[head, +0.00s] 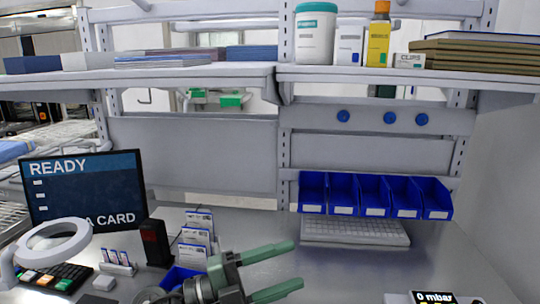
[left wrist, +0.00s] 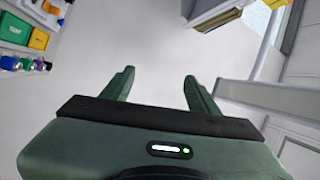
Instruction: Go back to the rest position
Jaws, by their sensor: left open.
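My left gripper (head: 284,269) is in the lower middle of the head view, above the grey worktop (head: 350,262). Its two green fingers are apart and point to the right, with nothing between them. The left wrist view also shows this gripper (left wrist: 158,85), open and empty, with a plain pale surface beyond the fingertips. My right gripper shows in neither view.
Blue bins (head: 375,195) hang at the back, above a white keyboard (head: 355,232). Left of the gripper stand card stacks (head: 197,235), a black device (head: 155,243), a monitor (head: 85,190) and a ring lamp (head: 52,240). A loaded shelf (head: 400,77) runs above.

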